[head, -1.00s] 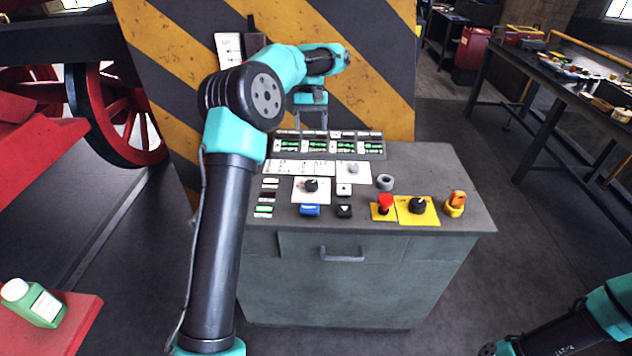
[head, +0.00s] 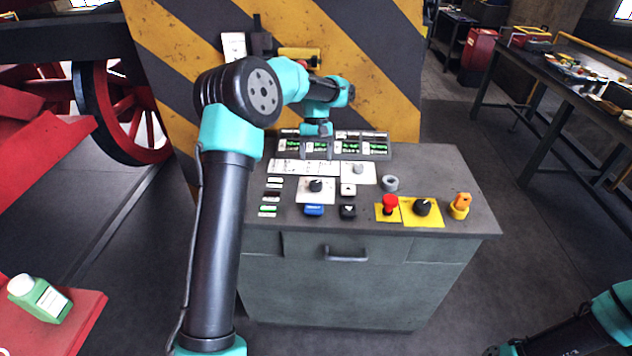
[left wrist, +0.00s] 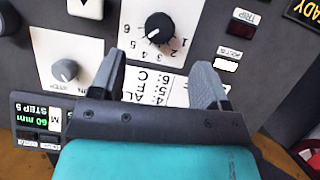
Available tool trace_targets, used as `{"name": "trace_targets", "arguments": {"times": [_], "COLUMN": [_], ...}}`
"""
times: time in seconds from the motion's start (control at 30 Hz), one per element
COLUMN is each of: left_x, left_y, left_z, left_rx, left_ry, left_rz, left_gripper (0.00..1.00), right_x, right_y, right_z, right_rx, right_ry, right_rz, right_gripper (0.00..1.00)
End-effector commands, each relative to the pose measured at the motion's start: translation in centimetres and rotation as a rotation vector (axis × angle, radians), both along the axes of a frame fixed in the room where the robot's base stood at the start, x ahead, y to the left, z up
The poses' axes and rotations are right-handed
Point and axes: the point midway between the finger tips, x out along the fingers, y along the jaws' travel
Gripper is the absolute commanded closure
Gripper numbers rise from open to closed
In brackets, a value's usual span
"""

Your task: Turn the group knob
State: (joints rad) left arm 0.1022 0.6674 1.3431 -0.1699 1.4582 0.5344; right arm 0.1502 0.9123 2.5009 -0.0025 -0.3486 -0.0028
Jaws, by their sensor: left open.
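A black knob with a white pointer mark (left wrist: 160,27) sits on a numbered white plate in the left wrist view, likely the group knob; its label is not readable. In the head view the black knob (head: 316,185) is on the left part of the grey console. My left gripper (left wrist: 158,82) is open and empty, its two fingers apart over the white legend card, short of the knob in the picture.
A grey knob (head: 358,168) on a white plate stands beside the black knob. Blue (head: 313,210) and black (head: 347,212) buttons lie in front. A red button (head: 390,203), a black knob on yellow (head: 422,207) and an orange switch (head: 460,204) are at right.

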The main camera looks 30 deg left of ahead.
Motion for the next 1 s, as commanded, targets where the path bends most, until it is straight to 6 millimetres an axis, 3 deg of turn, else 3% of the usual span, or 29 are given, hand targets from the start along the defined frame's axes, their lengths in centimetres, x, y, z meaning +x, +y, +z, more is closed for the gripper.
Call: {"name": "trace_targets", "arguments": {"times": [0.3,0.5,0.9,1.0], "left_x": [-1.9,-2.6,-2.9,-2.9], "left_y": [-1.1,-1.5,-1.7,-1.7], "left_z": [-5.0,-7.3,-8.1,-8.0], "left_rx": [0.001,0.0,0.001,0.001], "left_ry": [0.003,0.0,-0.001,-0.001], "left_rz": [-0.001,-0.001,0.0,0.0], "left_gripper": [0.31,0.31,0.31,0.39], "right_x": [0.0,0.0,0.0,0.0], "right_y": [0.0,0.0,0.0,0.0], "right_z": [0.0,0.0,0.0,0.0], "right_rx": [0.0,0.0,0.0,0.0], "right_ry": [0.0,0.0,0.0,0.0], "right_rz": [0.0,0.0,0.0,0.0], "right_gripper": [0.57,0.57,0.57,0.57]}}
